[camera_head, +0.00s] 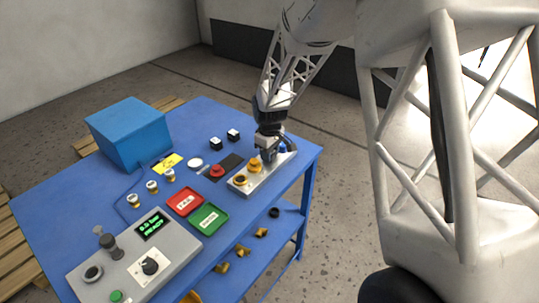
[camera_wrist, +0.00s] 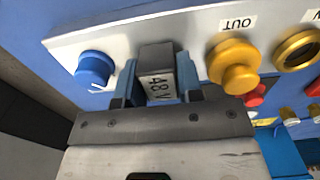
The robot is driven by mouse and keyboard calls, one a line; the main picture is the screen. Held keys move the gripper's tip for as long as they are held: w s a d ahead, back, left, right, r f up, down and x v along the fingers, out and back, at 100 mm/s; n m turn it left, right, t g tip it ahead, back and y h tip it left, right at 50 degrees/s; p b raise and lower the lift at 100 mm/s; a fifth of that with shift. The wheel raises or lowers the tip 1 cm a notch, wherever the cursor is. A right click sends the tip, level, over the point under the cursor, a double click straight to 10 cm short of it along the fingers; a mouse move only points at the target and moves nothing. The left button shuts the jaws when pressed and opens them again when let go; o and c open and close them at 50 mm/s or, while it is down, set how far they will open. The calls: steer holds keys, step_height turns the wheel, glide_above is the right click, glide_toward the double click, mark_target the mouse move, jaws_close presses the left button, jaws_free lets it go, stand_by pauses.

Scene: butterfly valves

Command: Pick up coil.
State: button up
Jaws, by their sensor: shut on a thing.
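The coil (camera_wrist: 157,62) is a dark grey block with a pale face marked "48", seen between my fingers in the wrist view. My gripper (camera_wrist: 156,88) is shut on it, with one blue-grey finger on each side. The coil is over the silver valve plate (camera_wrist: 115,43), between a blue knob (camera_wrist: 95,68) and a yellow fitting (camera_wrist: 233,68) by the "OUT" label. In the head view my gripper (camera_head: 268,152) is at the far right end of the plate (camera_head: 240,184) and mostly hides the coil. I cannot tell whether the coil is seated or raised.
Two black-and-white cubes (camera_head: 215,143) (camera_head: 233,134) stand left of the plate. A red tray (camera_head: 186,202), a green tray (camera_head: 209,219), a grey control box (camera_head: 135,262) and a blue box (camera_head: 128,134) stand on the blue table (camera_head: 60,215). The table's right edge is close to my gripper.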

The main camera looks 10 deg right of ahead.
steer(key=shift+r, duration=0.15)
steer(key=shift+r, duration=0.5)
steer(key=shift+s+r, duration=0.2)
steer(key=shift+r, duration=0.4)
steer(key=shift+s+r, duration=0.15)
steer(key=shift+r, duration=0.45)
steer(key=s+d+r, duration=0.1)
steer(key=s, duration=1.4)
steer(key=shift+d+r, duration=0.15)
steer(key=shift+d, duration=0.25)
steer(key=shift+s, duration=0.1)
